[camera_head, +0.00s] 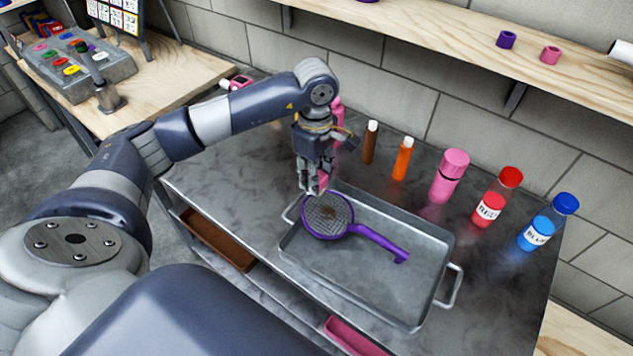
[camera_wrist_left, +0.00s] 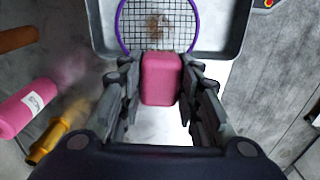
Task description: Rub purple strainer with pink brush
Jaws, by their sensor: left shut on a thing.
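The purple strainer (camera_head: 328,215) lies in the metal tray (camera_head: 362,280), its round mesh at the tray's left end and its handle pointing right. A brown dirty spot shows on the mesh. My left gripper (camera_head: 314,187) is just above the rim of the mesh. In the left wrist view my left gripper (camera_wrist_left: 160,85) is shut on the pink brush (camera_wrist_left: 160,78), whose block sits between the fingers. The strainer mesh (camera_wrist_left: 182,22) is just beyond the brush there. Whether the brush touches the mesh, I cannot tell. My right gripper is not in view.
Brown (camera_head: 370,143), orange (camera_head: 403,159), pink (camera_head: 449,177), red (camera_head: 496,197) and blue (camera_head: 547,222) bottles stand along the back of the metal table. A wooden shelf (camera_head: 450,35) hangs above. The table's right end (camera_head: 490,290) is clear.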

